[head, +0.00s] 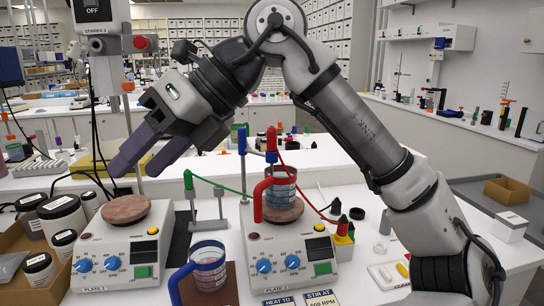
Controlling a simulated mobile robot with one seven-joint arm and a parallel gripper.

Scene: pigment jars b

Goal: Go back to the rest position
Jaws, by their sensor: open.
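My gripper (132,170) is at the left of the head view, with its two dark purple fingers pointing down and left. The fingers are apart and nothing shows between them. In the picture they lie just above the round reddish-brown top of the left hot plate (118,268); I cannot tell the exact gap. My arm rises from the lower right, bends at the top and comes down to the gripper. A clear beaker with a red handle and bluish contents (283,188) stands on the right hot plate (318,248).
A cardboard box (52,270) of several lidded jars is at the left. A stirrer (97,45) hangs behind the gripper.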

